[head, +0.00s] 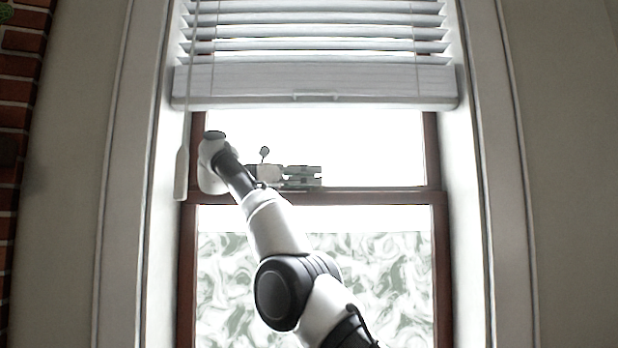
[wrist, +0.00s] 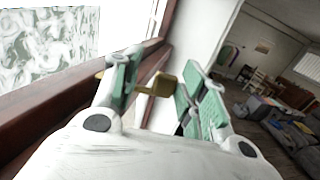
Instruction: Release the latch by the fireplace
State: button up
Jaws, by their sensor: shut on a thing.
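The latch (wrist: 164,85) is a small brass-coloured piece with a squared knob and a short stem, seen in the wrist view by the dark wooden window rail. My gripper (wrist: 156,92) is shut on it, with one green-padded finger on the left and the other on the right of the knob. In the head view my gripper (head: 303,176) lies sideways just above the window's middle rail, pointing right. I cannot make out the latch there; the gripper and the glare hide it.
The red-brown window frame (head: 380,197) crosses behind my arm. White blinds (head: 315,82) hang above, with a pale wand (head: 182,170) at left. Brickwork (head: 18,90) stands at far left. The wrist view shows a room with furniture (wrist: 275,110) at right.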

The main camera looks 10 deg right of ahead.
jog(key=shift+w+a+f, duration=0.1)
jog(key=shift+f, duration=0.25)
